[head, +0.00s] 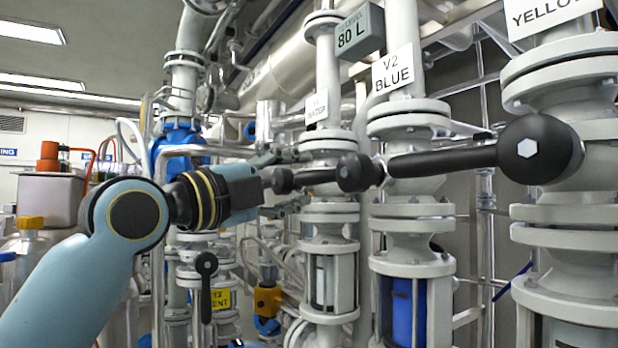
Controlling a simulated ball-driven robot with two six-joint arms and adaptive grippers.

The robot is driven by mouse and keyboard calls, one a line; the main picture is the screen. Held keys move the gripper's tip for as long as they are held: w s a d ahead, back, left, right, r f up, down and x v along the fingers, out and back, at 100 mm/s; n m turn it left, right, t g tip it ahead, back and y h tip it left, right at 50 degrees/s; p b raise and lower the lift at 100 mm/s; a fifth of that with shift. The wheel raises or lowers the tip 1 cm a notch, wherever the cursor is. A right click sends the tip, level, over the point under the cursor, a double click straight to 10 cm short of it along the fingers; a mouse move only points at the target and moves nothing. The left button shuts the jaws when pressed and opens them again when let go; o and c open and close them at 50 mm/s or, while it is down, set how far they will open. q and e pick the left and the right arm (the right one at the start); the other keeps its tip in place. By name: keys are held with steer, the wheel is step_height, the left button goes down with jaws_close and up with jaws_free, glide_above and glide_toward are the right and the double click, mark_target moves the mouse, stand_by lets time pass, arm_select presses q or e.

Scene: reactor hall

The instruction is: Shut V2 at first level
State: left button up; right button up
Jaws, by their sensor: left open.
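The V2 BLUE label (393,70) hangs on a grey vertical pipe with a blue-filled sight glass (402,312) below. A black lever (318,177) with a round hub (357,172) sits in front of this pipe's left side, apparently V2's. It lies about level, pointing left. My left gripper (300,180) is open, one finger above and one below the lever's left part. Contact cannot be told. A dark round part (283,180) shows between the fingers; whether it is the lever's end or a neighbouring hub is unclear. My right gripper is not in view.
The YELLOW-labelled (545,12) valve's large black lever (445,160) points left, close in front of the V2 pipe. Another labelled pipe (316,107) stands left of V2. Pipes crowd the background.

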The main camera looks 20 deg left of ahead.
arm_select(q)
steer(key=shift+v, duration=1.55)
steer(key=w+a+f+n+g+y+b, duration=0.1)
steer(key=w+a+f+n+g+y, duration=0.15)
steer(key=f, duration=1.15)
steer(key=w+a+f+n+g+y+b, duration=0.1)
steer(key=w+a+f+n+g+y, duration=0.15)
steer(key=f, duration=1.15)
steer(key=s+a+f+n+g+y, duration=0.1)
steer(key=s+f+n, duration=0.1)
steer(key=f, duration=0.7)
steer(key=s+a+f+n+g, duration=0.1)
steer(key=s+f, duration=0.2)
steer(key=f, duration=0.5)
steer(key=s+a+f+n+g+y, duration=0.1)
steer(key=s+a+f+n+g, duration=0.1)
steer(key=f, duration=0.7)
steer(key=s+f+n+g+y+b, duration=0.1)
steer(key=s+f+n+g, duration=0.55)
steer(key=s+f, duration=2.25)
steer(key=s+f+n+g, duration=0.1)
steer(key=s+f+n, duration=0.1)
steer(key=s, duration=0.6)
steer(key=s+f+n+g, duration=0.1)
steer(key=s+n, duration=0.2)
steer(key=s, duration=0.5)
steer(key=shift+a+f+y, duration=0.3)
steer(key=shift+a+f, duration=0.05)
steer(key=shift+f, duration=0.05)
